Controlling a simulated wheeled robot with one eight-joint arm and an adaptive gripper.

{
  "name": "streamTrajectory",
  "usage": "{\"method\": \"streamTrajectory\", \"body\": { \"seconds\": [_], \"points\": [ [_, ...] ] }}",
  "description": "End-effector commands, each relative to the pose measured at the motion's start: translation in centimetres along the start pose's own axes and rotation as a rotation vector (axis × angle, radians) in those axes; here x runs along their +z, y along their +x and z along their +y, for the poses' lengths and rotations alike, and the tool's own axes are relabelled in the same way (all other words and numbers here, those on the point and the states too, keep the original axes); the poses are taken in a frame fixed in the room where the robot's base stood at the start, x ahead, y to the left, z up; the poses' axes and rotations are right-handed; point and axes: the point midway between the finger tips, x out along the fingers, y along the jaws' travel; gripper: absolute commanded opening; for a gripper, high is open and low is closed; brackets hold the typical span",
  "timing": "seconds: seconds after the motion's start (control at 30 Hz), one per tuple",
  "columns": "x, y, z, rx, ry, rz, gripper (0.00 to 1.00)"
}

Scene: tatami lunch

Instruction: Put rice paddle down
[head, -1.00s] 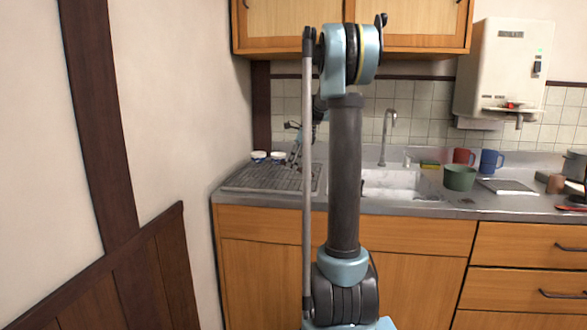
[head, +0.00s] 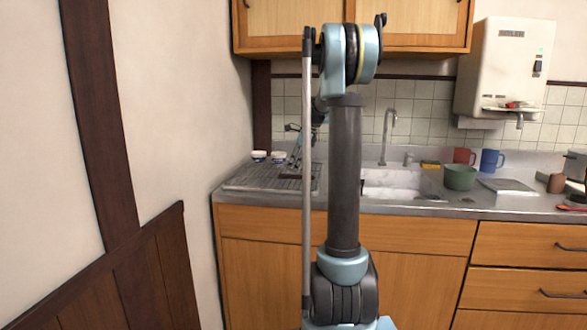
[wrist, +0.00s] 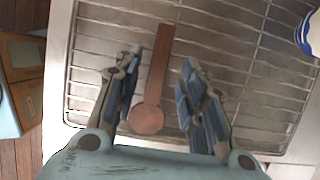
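The rice paddle (wrist: 160,70) is a brown wooden strip with a round end in the wrist view. It appears to lie flat on the wire drying rack (wrist: 255,100), its round end towards my gripper. My gripper (wrist: 161,62) is open, with one finger on each side of the paddle and a gap on both sides. In the head view my gripper (head: 296,158) is low over the drying rack (head: 245,184), partly hidden by my arm. A small dark brown strip (head: 288,177), likely the paddle, shows below it.
Two small white-and-blue cups (head: 268,156) stand at the rack's back left. The sink (head: 395,183) is right of the rack. A green pot (head: 460,177), red mug (head: 463,156) and blue mug (head: 491,161) stand farther right. A wall closes the left side.

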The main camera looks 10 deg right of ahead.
Motion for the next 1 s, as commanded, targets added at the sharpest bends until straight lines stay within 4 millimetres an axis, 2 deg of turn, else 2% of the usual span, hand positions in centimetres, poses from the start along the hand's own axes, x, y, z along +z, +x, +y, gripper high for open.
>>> {"method": "streamTrajectory", "body": {
  "seconds": [0.17, 0.4, 0.6, 0.8, 1.0],
  "points": [
    [0.0, -2.4, 0.0, -0.001, 0.001, 0.0, 0.38],
    [-0.1, -7.2, 0.0, 0.0, 0.002, 0.0, 0.38],
    [-0.1, -10.2, 0.0, 0.0, 0.002, 0.0, 0.38],
    [0.0, -11.6, 0.0, 0.0, 0.001, 0.0, 0.38],
    [-0.1, -11.7, 0.5, -0.001, -0.015, 0.003, 0.38]
  ]
}}
